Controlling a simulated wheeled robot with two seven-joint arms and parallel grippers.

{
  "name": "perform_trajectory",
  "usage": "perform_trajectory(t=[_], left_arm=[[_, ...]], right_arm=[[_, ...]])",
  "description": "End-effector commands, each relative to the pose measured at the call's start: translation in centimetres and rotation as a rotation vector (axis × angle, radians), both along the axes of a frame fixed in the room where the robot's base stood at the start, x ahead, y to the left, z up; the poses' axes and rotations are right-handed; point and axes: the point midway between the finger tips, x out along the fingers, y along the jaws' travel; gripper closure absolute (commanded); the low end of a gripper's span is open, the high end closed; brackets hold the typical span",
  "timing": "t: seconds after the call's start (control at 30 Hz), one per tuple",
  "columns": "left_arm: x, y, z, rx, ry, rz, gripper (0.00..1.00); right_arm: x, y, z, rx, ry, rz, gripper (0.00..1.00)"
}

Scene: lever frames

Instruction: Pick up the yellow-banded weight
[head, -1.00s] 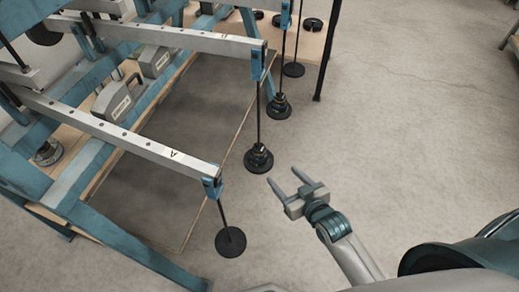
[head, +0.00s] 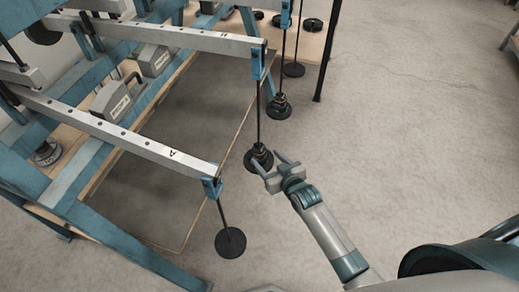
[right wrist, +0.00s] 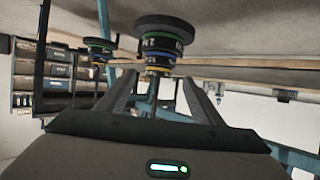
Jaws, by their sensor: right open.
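The yellow-banded weight (right wrist: 158,68) shows in the right wrist view, where the floor is at the top of the picture. It sits in a stack of black weights (right wrist: 166,36) with green and blue bands, at the stack's end away from the large base disc. In the head view this stack (head: 261,153) hangs on a rod from the second lever beam; its bands are too small to read there. My right gripper (head: 269,161) is open beside the stack. Its fingers (right wrist: 160,92) point toward the stack with nothing held between them. My left gripper is not in view.
Beam A (head: 130,138) carries a bare hanger disc (head: 230,243) in front. Another stack (head: 279,106) and a further hanger disc (head: 294,70) stand behind. A black post (head: 327,60) rises at the back. The floor (head: 410,140) to the right is clear.

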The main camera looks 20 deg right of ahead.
Motion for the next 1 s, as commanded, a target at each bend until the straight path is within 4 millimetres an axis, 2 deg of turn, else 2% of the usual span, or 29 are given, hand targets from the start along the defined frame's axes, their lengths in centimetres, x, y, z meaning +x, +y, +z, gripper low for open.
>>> perform_trajectory(t=[0.37, 0.67, 0.73, 1.0], left_arm=[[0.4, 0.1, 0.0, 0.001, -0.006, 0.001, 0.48], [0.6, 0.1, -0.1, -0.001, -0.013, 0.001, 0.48], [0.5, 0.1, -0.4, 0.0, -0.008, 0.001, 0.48], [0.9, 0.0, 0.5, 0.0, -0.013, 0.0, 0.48]], right_arm=[[0.3, 0.0, 0.0, 0.0, -0.001, 0.0, 0.4], [3.6, 0.5, 0.1, 0.0, -0.001, 0.0, 0.4], [4.3, 0.7, -0.4, 0.0, 0.0, 0.0, 0.4], [5.2, 0.9, -0.8, 0.0, 0.001, 0.0, 0.4]])
